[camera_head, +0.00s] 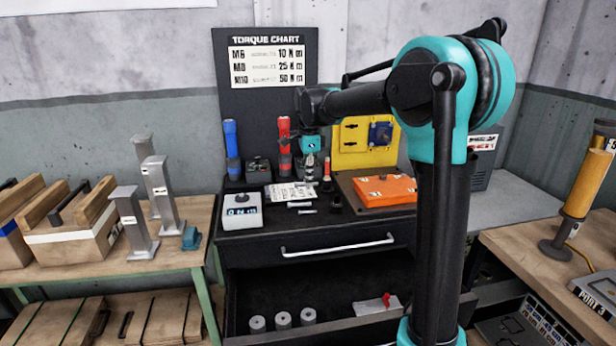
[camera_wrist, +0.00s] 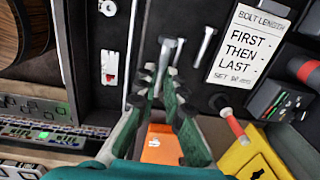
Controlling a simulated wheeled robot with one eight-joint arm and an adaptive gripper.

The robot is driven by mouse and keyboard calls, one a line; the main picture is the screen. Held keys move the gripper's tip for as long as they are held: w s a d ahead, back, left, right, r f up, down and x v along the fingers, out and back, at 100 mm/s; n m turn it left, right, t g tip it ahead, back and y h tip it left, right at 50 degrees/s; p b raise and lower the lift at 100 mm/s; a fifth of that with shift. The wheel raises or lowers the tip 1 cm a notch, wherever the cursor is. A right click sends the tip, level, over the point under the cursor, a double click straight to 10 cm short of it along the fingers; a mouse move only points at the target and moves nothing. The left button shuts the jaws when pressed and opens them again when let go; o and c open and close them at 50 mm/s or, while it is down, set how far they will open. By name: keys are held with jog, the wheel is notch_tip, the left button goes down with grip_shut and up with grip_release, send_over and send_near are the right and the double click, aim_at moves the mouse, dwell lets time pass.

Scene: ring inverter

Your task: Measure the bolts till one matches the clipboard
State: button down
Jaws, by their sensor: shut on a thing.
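My gripper (camera_head: 311,152) hangs above the dark bench top. In the wrist view its fingertips (camera_wrist: 160,86) are closed around a grey bolt (camera_wrist: 168,58), head pointing away from the palm. Another bolt (camera_wrist: 205,46) lies loose on the bench beside the clipboard. In the head view two small bolts (camera_head: 300,204) (camera_head: 308,211) lie in front of the clipboard (camera_head: 283,192). In the wrist view the clipboard sheet (camera_wrist: 240,46) reads BOLT LENGTH, FIRST, THEN, LAST; its small bottom line is hard to read. A white box with a dark knob (camera_head: 241,211) stands at the bench's front left.
An orange box (camera_head: 384,191) lies right of the bolts, before a yellow panel (camera_head: 362,142). Blue (camera_head: 231,146) and red (camera_head: 284,146) torches stand behind. The drawer (camera_head: 340,262) below is open, holding several grey cylinders and a pale block with red (camera_head: 376,305).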

aim_at(309, 222)
jog(key=shift+f, duration=6.75)
jog(key=c, duration=1.5)
grip_release()
jog(key=shift+c, duration=0.2)
